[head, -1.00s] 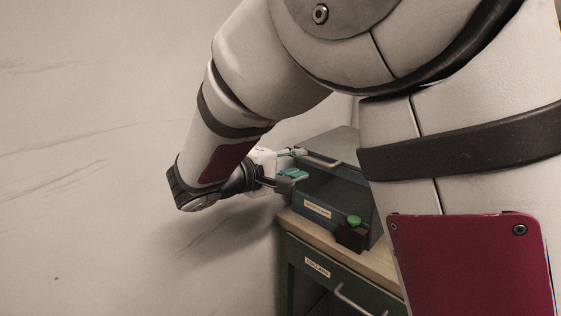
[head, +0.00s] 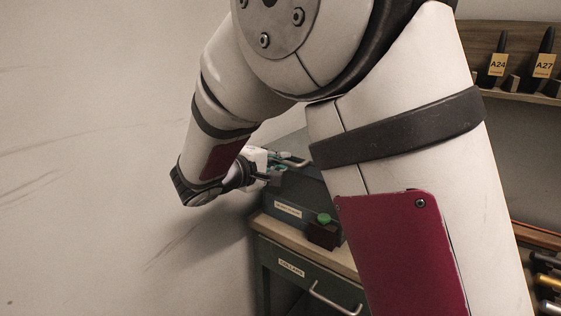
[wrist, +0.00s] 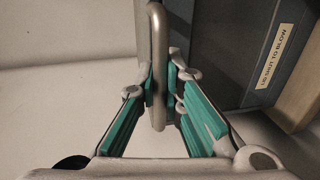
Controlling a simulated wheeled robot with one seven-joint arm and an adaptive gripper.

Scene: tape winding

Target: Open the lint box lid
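The lint box is the dark blue-grey box (head: 310,188) on the cabinet at the wall; my arm hides its right part. Its lid (head: 289,148) looks closed, with a metal bar handle (head: 294,162) at its front edge. In the wrist view the handle (wrist: 158,75) runs down between my fingers. My gripper (head: 274,172) is at the left end of the box front. In the wrist view its teal-padded fingers (wrist: 161,85) stand apart on either side of the handle. I cannot tell whether a pad touches the bar.
A green button on a dark block (head: 323,230) stands in front of the box. The green cabinet (head: 280,257) below has a drawer handle (head: 333,300). A plain wall (head: 90,150) is close on the left. A shelf with labelled items (head: 515,85) is at the right.

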